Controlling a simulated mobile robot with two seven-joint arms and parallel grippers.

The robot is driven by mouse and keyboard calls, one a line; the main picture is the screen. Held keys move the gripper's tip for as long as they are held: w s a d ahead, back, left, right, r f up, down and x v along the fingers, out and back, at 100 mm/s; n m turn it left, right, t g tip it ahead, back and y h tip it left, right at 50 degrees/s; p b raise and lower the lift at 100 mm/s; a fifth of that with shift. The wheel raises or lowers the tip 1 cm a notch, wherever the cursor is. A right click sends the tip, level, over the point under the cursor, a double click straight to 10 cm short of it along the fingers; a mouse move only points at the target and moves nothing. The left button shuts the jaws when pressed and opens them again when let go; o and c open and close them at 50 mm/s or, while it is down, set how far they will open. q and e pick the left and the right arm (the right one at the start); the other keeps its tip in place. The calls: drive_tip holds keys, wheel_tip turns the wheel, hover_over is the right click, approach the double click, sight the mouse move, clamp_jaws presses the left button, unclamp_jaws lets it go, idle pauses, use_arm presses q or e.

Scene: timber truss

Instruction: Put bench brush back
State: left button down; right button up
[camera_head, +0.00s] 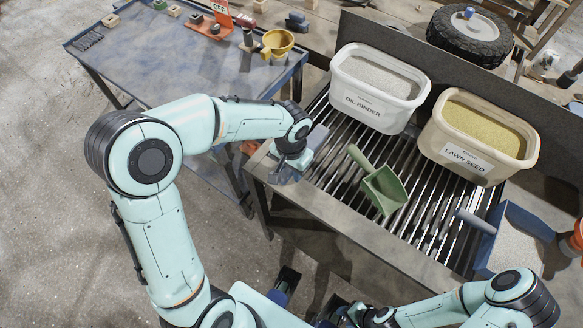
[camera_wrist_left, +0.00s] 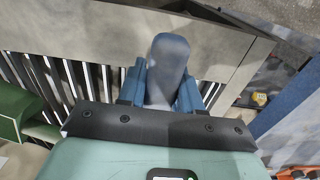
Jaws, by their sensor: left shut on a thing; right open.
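My left gripper (camera_head: 285,174) is over the near left corner of the slatted bench. In the left wrist view its two blue fingers (camera_wrist_left: 162,88) are shut on a rounded grey-blue handle (camera_wrist_left: 168,58), seemingly the bench brush. The handle stands out between the fingers, over the bench's front edge; any bristles are hidden. In the head view the held thing is small and mostly covered by the gripper. My right gripper (camera_head: 308,297) is low at the bottom, in front of the bench, open and empty.
On the slatted top (camera_head: 335,165) lies a green scoop (camera_head: 384,190), right of the left gripper. The oil binder tub (camera_head: 375,98) and lawn seed tub (camera_head: 475,145) stand behind. A blue dustpan (camera_head: 492,255) lies at right. A blue cart (camera_head: 190,70) stands at left.

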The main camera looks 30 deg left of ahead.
use_arm(q)
drive_tip(key=shift+f, duration=0.1)
drive_tip(key=c, duration=0.8)
unclamp_jaws()
drive_tip(key=shift+o, duration=0.2)
drive_tip(key=shift+r, duration=0.25)
wheel_tip(320, 180, up, 12)
drive_tip(key=shift+f+p, duration=0.1)
drive_tip(key=shift+p, duration=0.85)
drive_tip(key=shift+s, duration=0.1)
